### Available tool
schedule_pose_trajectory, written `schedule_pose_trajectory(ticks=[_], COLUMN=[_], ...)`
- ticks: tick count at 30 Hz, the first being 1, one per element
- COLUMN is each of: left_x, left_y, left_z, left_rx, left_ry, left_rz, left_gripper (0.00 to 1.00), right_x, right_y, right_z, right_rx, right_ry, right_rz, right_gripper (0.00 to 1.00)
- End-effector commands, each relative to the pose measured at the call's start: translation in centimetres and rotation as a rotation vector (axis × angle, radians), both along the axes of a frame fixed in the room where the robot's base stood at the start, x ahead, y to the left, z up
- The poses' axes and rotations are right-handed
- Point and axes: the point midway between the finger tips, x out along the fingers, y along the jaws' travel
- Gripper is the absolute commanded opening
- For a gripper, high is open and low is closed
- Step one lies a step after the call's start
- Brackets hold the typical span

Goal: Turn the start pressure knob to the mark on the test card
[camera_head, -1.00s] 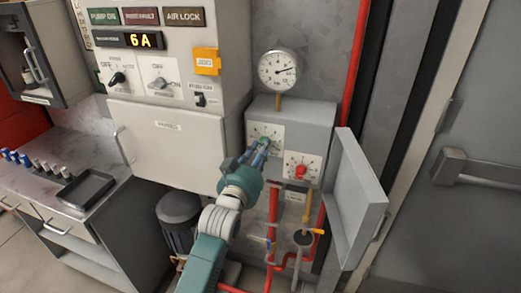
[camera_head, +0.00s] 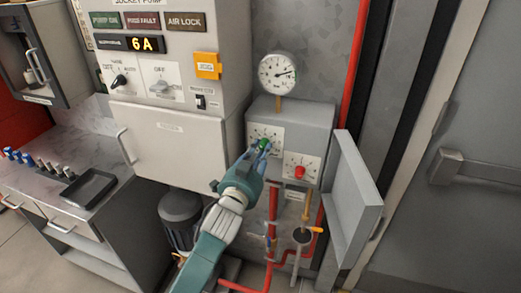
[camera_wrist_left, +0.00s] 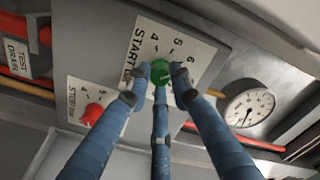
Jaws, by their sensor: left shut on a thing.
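The green start knob (camera_wrist_left: 160,72) sits on the START dial plate (camera_wrist_left: 185,45) of the grey switch box; it also shows in the head view (camera_head: 264,144). My left gripper (camera_wrist_left: 160,80) has its blue fingers closed around the green knob; it also shows in the head view (camera_head: 259,150). Numbers such as 4, 5 and 6 show on the plate, but the exact pointer reading cannot be told. The red stop knob (camera_wrist_left: 92,113) on the STOP plate is untouched; it is also in the head view (camera_head: 299,172). I cannot identify the test card. My right gripper is not in view.
A round pressure gauge (camera_head: 278,73) stands above the box. The box's grey door (camera_head: 357,205) hangs open at its right. Red pipes (camera_head: 272,220) run below. A worktop at left holds a black tray (camera_head: 88,187) and several small blue and grey items.

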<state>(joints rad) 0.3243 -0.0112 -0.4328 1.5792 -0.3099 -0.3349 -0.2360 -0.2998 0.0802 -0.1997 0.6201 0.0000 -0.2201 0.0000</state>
Motion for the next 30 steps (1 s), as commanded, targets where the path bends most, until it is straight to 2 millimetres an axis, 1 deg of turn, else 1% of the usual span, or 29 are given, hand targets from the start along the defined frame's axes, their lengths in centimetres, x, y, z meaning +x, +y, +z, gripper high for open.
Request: schedule_pose_trajectory(ticks=[1,18,19,21,30], left_x=[0.01,0.01,0.01,0.01,-0.08], left_y=[0.13,0.18,0.18,0.17,0.11], left_z=[-0.43,-0.54,-0.54,-0.49,-0.2], left_rx=[0.016,0.046,0.046,0.046,0.043], left_ry=[0.005,-0.004,-0.004,-0.004,-0.01], left_rz=[0.002,0.003,0.003,0.003,0.002], left_gripper=[0.0,0.0,0.27,0.4,0.4], right_x=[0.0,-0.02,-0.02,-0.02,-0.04], right_y=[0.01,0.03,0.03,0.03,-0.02], right_z=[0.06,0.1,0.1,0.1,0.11], right_rx=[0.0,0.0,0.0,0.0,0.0], right_ry=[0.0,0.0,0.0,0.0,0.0], right_rz=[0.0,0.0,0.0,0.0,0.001], right_gripper=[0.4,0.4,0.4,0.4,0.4])
